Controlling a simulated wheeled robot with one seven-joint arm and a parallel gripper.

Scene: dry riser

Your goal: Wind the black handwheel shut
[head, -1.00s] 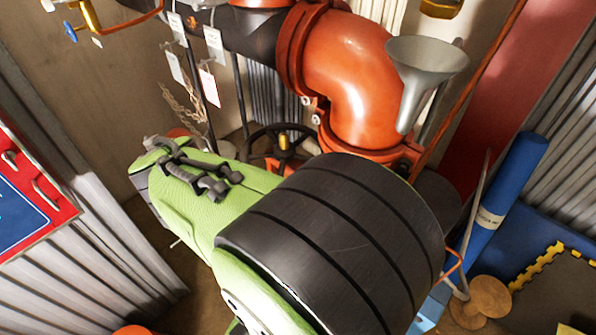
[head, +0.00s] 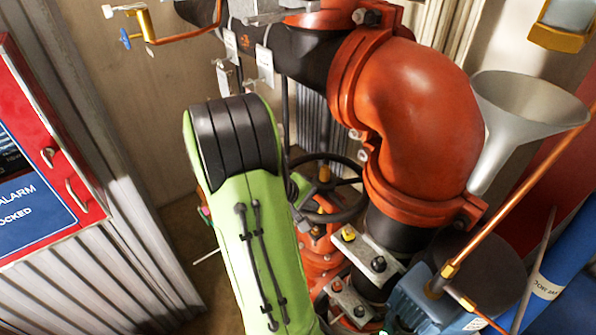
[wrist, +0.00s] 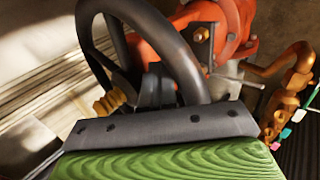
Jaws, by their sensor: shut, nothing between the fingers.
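The black handwheel (head: 350,211) sits low behind my green arm in the head view, with a brass piece (head: 324,173) at its hub. My arm covers its left part. In the wrist view the handwheel's rim (wrist: 182,52) arches close in front of my gripper, and the yellow hub piece (wrist: 109,101) shows at the left. My gripper (wrist: 156,84) is shut and empty, its dark fingers within the rim's outline in the picture. I cannot tell whether they touch a spoke or the rim. The head view does not show the fingers clearly.
A large orange pipe elbow (head: 415,110) and a grey funnel (head: 520,105) stand right of the wheel. A blue motor-like unit (head: 415,300) and copper pipe (head: 510,205) are lower right. A red alarm cabinet (head: 65,165) is at the left. Tags hang above the wheel.

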